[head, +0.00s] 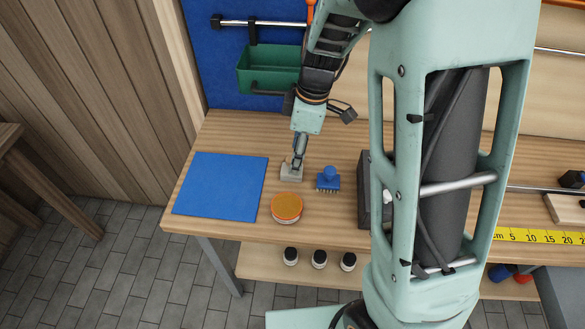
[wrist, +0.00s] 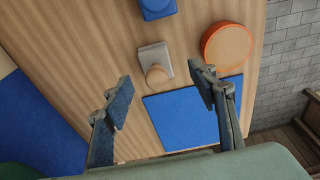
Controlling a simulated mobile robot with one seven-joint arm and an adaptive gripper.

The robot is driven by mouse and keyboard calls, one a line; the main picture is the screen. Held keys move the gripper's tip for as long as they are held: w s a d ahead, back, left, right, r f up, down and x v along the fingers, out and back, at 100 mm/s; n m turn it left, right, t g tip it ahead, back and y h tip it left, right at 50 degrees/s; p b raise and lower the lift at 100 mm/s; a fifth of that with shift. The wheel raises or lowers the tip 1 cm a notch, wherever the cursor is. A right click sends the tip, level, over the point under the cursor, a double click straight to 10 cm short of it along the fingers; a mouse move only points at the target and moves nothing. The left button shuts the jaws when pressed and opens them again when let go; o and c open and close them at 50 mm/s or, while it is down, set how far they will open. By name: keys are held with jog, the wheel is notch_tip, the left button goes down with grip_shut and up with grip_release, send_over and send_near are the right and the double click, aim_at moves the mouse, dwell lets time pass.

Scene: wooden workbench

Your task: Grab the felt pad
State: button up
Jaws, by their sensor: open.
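The felt pad (head: 290,174) looks like a small light-grey block on the bench, between the blue mat and the blue brush. In the wrist view the felt pad (wrist: 151,60) shows a round wooden knob on top. My gripper (head: 298,159) points down at the pad and overlaps its back part in the head view. In the wrist view my gripper (wrist: 164,88) is open, its two fingers wide apart with nothing between the tips. The pad lies ahead of the tips, with the knob nearest them. I cannot tell the exact height of the tips above the knob.
A flat blue mat (head: 221,184) lies left of the pad. A round orange-rimmed tin (head: 287,207) stands in front, and a blue brush (head: 328,180) to the right. A green bin (head: 268,68) hangs behind. Bare wood surrounds the pad.

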jog(key=f, duration=0.3)
jog(key=a+f, duration=0.1)
jog(key=f, duration=0.1)
jog(key=shift+w+f, duration=0.3)
jog(key=shift+w, duration=0.1)
jog(key=c, duration=1.2)
jog(key=shift+r, duration=0.1)
jog(key=shift+c, duration=0.2)
